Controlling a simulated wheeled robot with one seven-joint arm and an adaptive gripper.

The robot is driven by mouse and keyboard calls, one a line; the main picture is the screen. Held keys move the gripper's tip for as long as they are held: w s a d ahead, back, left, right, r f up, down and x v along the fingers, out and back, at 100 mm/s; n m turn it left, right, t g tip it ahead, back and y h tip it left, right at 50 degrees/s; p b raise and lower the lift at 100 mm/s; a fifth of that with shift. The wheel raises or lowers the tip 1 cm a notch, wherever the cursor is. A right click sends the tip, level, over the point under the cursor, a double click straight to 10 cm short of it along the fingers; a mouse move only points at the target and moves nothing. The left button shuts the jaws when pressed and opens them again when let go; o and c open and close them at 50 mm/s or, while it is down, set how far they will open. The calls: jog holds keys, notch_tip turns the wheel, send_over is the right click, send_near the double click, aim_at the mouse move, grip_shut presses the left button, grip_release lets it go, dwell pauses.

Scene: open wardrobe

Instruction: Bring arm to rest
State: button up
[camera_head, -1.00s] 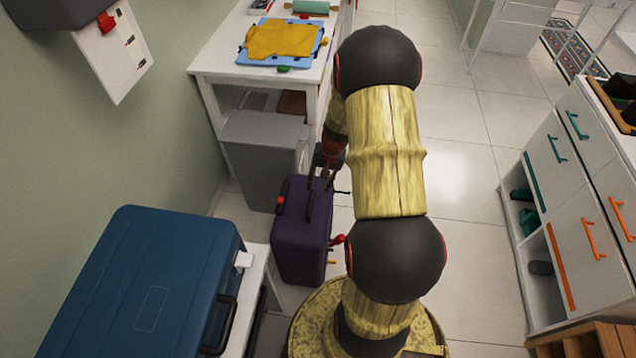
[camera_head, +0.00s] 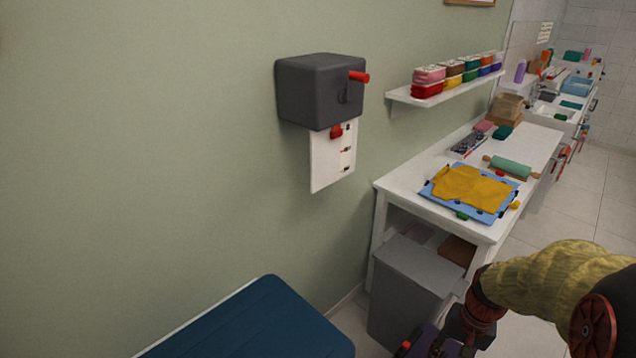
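My arm enters at the right edge of the head view, with a yellow sleeve and dark joints. My gripper (camera_head: 443,345) points down at the bottom edge of the picture, in front of the grey bin. It is dark and partly cut off by the frame, so its fingers cannot be made out clearly. Part of a purple case (camera_head: 424,342) shows right beside or behind the gripper. I cannot tell whether they touch.
A grey bin (camera_head: 408,290) stands under the white table (camera_head: 395,187), which bears a blue board with yellow dough (camera_head: 470,188) and a rolling pin (camera_head: 511,167). A dark wall box (camera_head: 318,92) and a shelf (camera_head: 400,96) hang on the wall. A blue case (camera_head: 255,325) fills the lower left.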

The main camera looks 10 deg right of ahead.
jog(key=s+a+r+n+t, duration=0.2)
jog(key=s+a+r+n, duration=0.1)
jog(key=a+r, duration=0.5)
jog(key=s+a+r+n+t+h+p, duration=0.1)
jog(key=s+a+r+n+t, duration=0.2)
jog(key=a+r, duration=0.6)
notch_tip(320, 180, up, 5)
jog(key=shift+r+n+t, duration=0.1)
jog(key=shift+n+t, duration=0.2)
jog(key=shift+n, duration=0.4)
jog(key=shift+f, duration=0.2)
